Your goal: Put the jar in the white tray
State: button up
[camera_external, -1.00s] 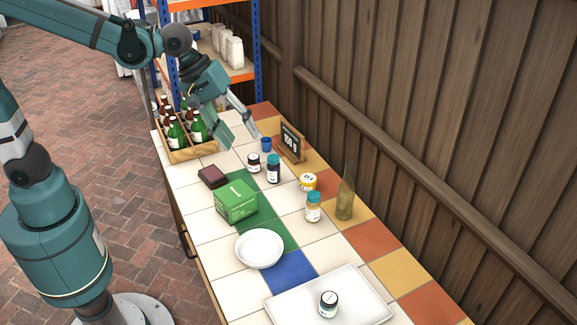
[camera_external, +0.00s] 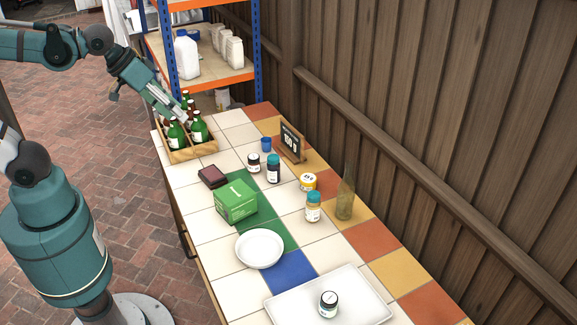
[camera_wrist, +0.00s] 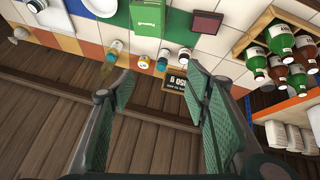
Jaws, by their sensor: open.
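A small jar with a dark lid (camera_external: 329,303) stands upright in the white tray (camera_external: 371,301) at the near end of the table. Other jars stand mid-table: a black-lidded white one (camera_external: 254,163), a dark one with a teal lid (camera_external: 273,169), a yellow-lidded one (camera_external: 308,182) and a teal-lidded amber one (camera_external: 313,207). My gripper (camera_external: 181,111) is at the far left, in front of or above the bottle crate, away from all jars. In the wrist view my gripper (camera_wrist: 160,95) is open with nothing between its fingers.
A wooden crate of bottles (camera_external: 190,153) stands at the far left. A green box (camera_external: 236,200), dark red box (camera_external: 212,176), white bowl (camera_external: 260,249), blue cup (camera_external: 266,144), price sign (camera_external: 291,142) and tall bottle (camera_external: 345,200) stand around the jars. A wooden fence (camera_external: 430,130) borders the right.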

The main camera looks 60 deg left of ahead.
jog(key=s+a+f+m, duration=0.1)
jog(key=s+a+m, duration=0.1)
jog(key=s+a, duration=0.2)
jog(key=shift+s+a+f+m+t+y, duration=0.2)
jog(key=shift+s+f+m+t+y, duration=0.1)
jog(key=shift+s+y, duration=0.15)
